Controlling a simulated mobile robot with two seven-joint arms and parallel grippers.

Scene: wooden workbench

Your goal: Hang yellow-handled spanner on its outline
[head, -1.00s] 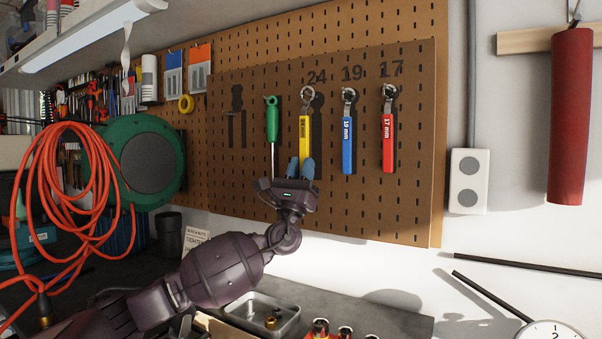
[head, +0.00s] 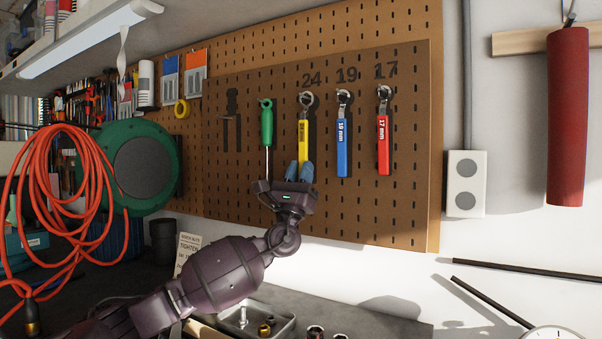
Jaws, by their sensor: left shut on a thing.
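The yellow-handled spanner (head: 303,128) is upright in front of the brown pegboard, its ring head up, just below the number 24. A dark shape, outline or shadow, shows along its right side. My left gripper (head: 299,172), with blue fingertips, is shut on the lower end of the yellow handle from below. I cannot tell whether the spanner touches the board or a hook. My right gripper is not in view.
A blue spanner (head: 342,145) and a red spanner (head: 383,145) hang to the right under 19 and 17. A green-handled screwdriver (head: 267,126) hangs close on the left. A dark hammer outline (head: 232,104) is bare. The lower board is clear.

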